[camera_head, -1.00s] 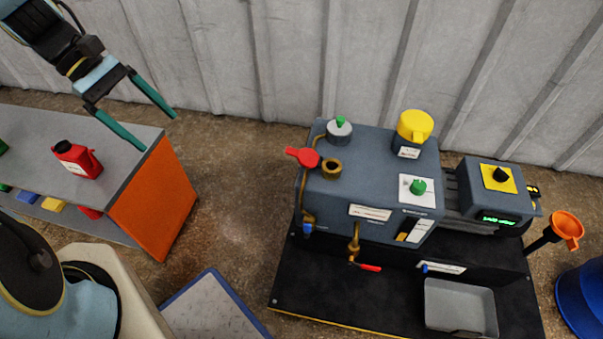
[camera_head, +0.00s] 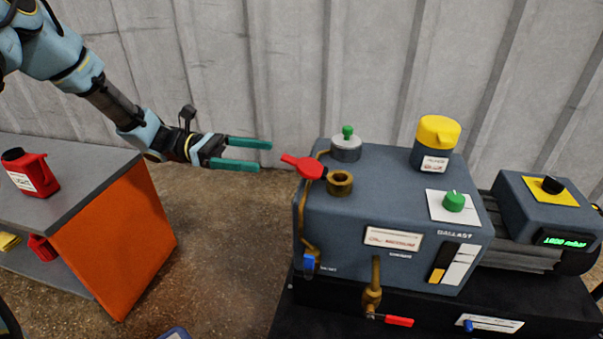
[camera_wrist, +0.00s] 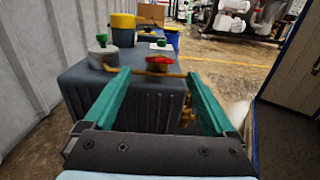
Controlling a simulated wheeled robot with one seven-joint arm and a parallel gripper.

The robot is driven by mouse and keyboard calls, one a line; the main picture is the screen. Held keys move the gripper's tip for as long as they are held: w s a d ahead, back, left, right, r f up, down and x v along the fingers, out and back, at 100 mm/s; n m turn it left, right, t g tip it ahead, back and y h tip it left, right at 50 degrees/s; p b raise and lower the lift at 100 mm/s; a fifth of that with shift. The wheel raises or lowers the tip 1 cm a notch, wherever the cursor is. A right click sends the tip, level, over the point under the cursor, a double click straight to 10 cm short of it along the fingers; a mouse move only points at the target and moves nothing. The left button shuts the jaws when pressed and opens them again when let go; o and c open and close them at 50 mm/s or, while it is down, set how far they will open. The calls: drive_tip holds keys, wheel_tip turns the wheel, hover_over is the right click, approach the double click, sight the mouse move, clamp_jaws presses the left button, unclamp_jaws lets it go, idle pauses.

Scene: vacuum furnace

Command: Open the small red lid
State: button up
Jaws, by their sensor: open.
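The small red lid (camera_head: 306,167) is a disc with a tab pointing left, at the left top edge of the grey machine (camera_head: 400,185). It sits beside a brass neck (camera_head: 340,184) with a dark hole in its top. My gripper (camera_head: 266,156) is open and empty, held level to the left of the lid, its fingers pointing right towards it with a small gap in the picture. In the wrist view the red lid (camera_wrist: 159,63) appears between and beyond the two green fingers (camera_wrist: 159,75). The brass neck is not clearly seen there.
A grey knob with a green top (camera_head: 346,146) and a yellow cap (camera_head: 437,135) stand on the machine. A brass pipe (camera_head: 301,215) runs down its left side. An orange-sided bench (camera_head: 115,235) with a red can (camera_head: 32,175) is at left.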

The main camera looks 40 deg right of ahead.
sight(297, 161)
drive_tip(key=b+x, duration=0.3)
drive_tip(key=x, duration=0.6)
drive_tip(key=shift+s+f, duration=0.1)
drive_tip(key=shift+s, duration=0.05)
drive_tip(key=shift+s+d+b, duration=0.35)
drive_tip(key=shift+s, duration=0.1)
clamp_jaws()
idle(0.4)
